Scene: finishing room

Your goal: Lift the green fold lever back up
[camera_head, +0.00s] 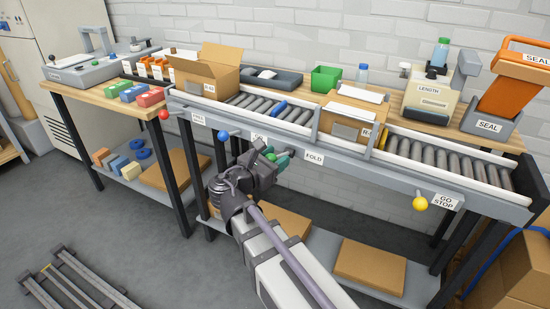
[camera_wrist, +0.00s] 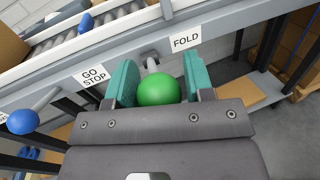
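The green fold lever ends in a green ball (camera_wrist: 158,91) on a short grey rod, beside the FOLD label (camera_wrist: 186,38) on the conveyor's front rail. In the head view the green ball (camera_head: 271,157) shows small, partly hidden by my gripper. My gripper (camera_head: 277,163) is at the lever. In the wrist view its two teal fingers (camera_wrist: 161,80) stand on either side of the ball, with a thin gap at the right finger; it looks open around the ball. The lever's exact angle is hard to tell.
A blue ball lever (camera_head: 223,136) is left of my gripper, a red one (camera_head: 163,115) further left and a yellow one (camera_head: 420,203) far right. An open cardboard box (camera_head: 207,75) stands on the conveyor. A lower shelf (camera_head: 318,262) with flat cardboard lies below.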

